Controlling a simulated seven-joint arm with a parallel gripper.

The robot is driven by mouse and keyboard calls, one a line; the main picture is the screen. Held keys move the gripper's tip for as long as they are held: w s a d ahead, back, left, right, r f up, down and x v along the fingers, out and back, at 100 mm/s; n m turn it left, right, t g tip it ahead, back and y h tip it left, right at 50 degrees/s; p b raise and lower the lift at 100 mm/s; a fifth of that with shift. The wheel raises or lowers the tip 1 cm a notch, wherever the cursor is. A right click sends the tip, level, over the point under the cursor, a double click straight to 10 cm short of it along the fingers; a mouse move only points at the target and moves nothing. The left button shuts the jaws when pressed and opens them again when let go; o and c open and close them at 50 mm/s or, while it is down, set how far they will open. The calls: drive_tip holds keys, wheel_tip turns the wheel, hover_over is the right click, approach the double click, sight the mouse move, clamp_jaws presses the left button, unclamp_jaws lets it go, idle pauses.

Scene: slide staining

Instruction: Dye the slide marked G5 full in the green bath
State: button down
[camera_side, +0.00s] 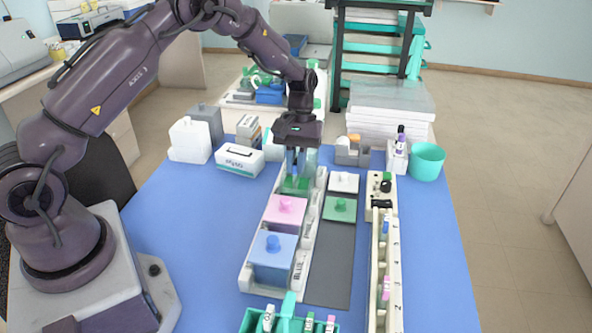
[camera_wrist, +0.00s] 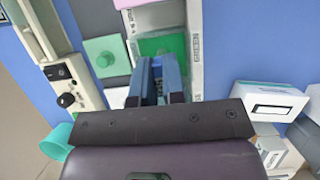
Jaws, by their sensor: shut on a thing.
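My gripper (camera_side: 298,172) points down at the open green bath (camera_side: 296,186), at the far part of the bath tray. In the wrist view, the fingers (camera_wrist: 160,72) overlap the near edge of the green bath (camera_wrist: 161,44), beside the GREEN label. The gripper is shut on a slide, which is mostly hidden between the fingers. Its mark cannot be read, and I cannot tell how deep it sits. The green lid (camera_side: 340,209) lies off the bath, on the dark mat to the right; it also shows in the wrist view (camera_wrist: 106,57).
The pink bath (camera_side: 284,213) and blue bath (camera_side: 272,259) are lidded. A white lid (camera_side: 343,183) lies behind the green lid. A numbered rail (camera_side: 377,265) with some slides stands right. A teal rack (camera_side: 254,320) with slides is in front. A teal cup (camera_side: 427,162) stands back right.

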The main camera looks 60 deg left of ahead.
drive_tip(key=shift+r, duration=3.55)
